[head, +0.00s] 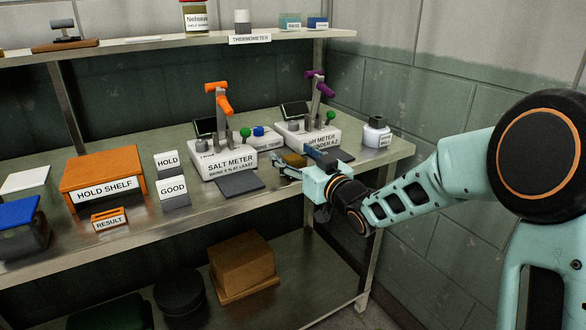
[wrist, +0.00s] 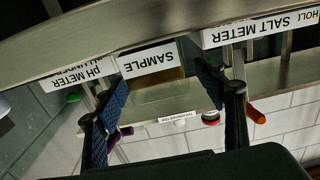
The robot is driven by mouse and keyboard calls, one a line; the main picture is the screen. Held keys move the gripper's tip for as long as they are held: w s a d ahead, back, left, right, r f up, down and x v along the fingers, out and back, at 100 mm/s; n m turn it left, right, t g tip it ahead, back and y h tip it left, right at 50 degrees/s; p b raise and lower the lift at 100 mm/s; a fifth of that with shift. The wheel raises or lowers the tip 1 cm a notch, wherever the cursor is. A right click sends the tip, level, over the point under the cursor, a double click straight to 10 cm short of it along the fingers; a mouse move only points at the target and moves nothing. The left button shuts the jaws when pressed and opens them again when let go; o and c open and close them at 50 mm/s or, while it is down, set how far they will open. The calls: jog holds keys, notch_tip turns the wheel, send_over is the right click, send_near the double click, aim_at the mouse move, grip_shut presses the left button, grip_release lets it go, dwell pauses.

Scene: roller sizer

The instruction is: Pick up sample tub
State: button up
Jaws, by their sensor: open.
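The sample tub (wrist: 152,88) shows in the wrist view as a clear tub with a white SAMPLE label and a brownish content, upside down in the picture. It also shows partly as a brown piece (head: 294,159) in the head view, in front of the pH meter. My gripper (head: 303,164) is open, low over the front of the bench. In the wrist view my gripper's fingers (wrist: 162,78) stand to either side of the tub, with the tub between them. I cannot tell whether either finger touches it.
The salt meter (head: 231,162) stands left of my gripper and the pH meter (head: 309,141) behind it. A white rinse bottle (head: 377,134) is at right. A dark mat (head: 239,183), GOOD and HOLD blocks, and the orange hold shelf (head: 103,178) lie further left. A shelf runs above.

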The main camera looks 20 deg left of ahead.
jog(key=shift+a, duration=0.1)
jog(key=c, duration=1.3)
jog(key=shift+r, duration=0.2)
